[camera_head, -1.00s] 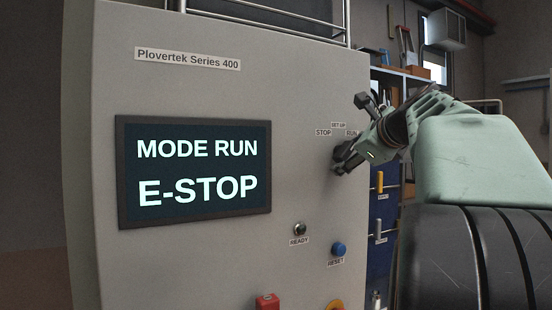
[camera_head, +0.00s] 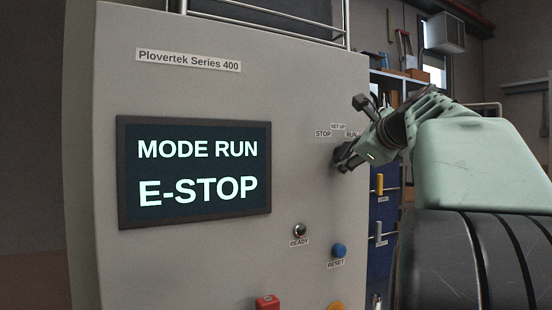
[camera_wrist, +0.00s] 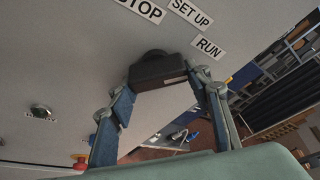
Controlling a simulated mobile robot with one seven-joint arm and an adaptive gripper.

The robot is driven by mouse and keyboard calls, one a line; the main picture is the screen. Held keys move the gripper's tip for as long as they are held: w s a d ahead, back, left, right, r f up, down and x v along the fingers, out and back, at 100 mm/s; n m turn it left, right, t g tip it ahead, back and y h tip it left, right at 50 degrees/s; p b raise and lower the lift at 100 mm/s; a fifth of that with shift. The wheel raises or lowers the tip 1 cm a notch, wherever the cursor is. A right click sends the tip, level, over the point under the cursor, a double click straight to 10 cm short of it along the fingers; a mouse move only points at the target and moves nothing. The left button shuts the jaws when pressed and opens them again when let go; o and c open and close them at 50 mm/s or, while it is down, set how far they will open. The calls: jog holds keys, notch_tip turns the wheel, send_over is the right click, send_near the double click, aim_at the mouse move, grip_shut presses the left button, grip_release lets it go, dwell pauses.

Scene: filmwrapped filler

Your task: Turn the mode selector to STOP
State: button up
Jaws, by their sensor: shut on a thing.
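The mode selector (camera_wrist: 157,70) is a dark knob on the grey panel, below the STOP (camera_wrist: 141,8), SET UP (camera_wrist: 190,12) and RUN (camera_wrist: 209,47) labels in the wrist view. My gripper (camera_wrist: 162,83) is shut on the knob, with a finger on either side of it. In the head view my gripper (camera_head: 345,157) is at the panel and hides most of the knob. The display (camera_head: 196,172) reads MODE RUN and E-STOP.
Below the selector are the READY lamp (camera_head: 299,230), the blue RESET button (camera_head: 338,250) and a red part (camera_head: 267,302). Shelving with blue fronts (camera_head: 382,215) stands behind the panel's right edge.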

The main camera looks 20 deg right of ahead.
jog(key=n+b, duration=0.2)
jog(key=b, duration=0.1)
jog(key=n+t+h+b, duration=0.1)
jog(key=b, duration=0.2)
jog(key=shift+f+n+b, duration=0.3)
jog(key=shift+n+b, duration=0.05)
jog(key=shift+n, duration=0.05)
jog(key=n+t+b, duration=0.1)
jog(key=n+b, duration=0.1)
jog(key=b, duration=0.2)
jog(key=n+t+h+b, duration=0.1)
jog(key=n+b, duration=0.1)
jog(key=b, duration=0.2)
jog(key=shift+r+n, duration=0.15)
jog(key=shift+n, duration=0.25)
jog(key=n+b, duration=0.1)
jog(key=b, duration=0.1)
jog(key=n+t+b, duration=0.1)
jog(key=n+b, duration=0.1)
jog(key=n+t+b, duration=0.1)
jog(key=shift+r+n+b, duration=0.25)
jog(key=shift+n+b, duration=0.05)
jog(key=shift+b, duration=0.1)
jog(key=shift+r+n+t+y+b, duration=0.15)
jog(key=shift+n+t+y+b, duration=0.15)
jog(key=shift+n+b, duration=0.45)
jog(key=shift+r+n+t+y+b, duration=0.25)
jog(key=shift+n+b, duration=0.3)
jog(key=shift+n, duration=0.4)
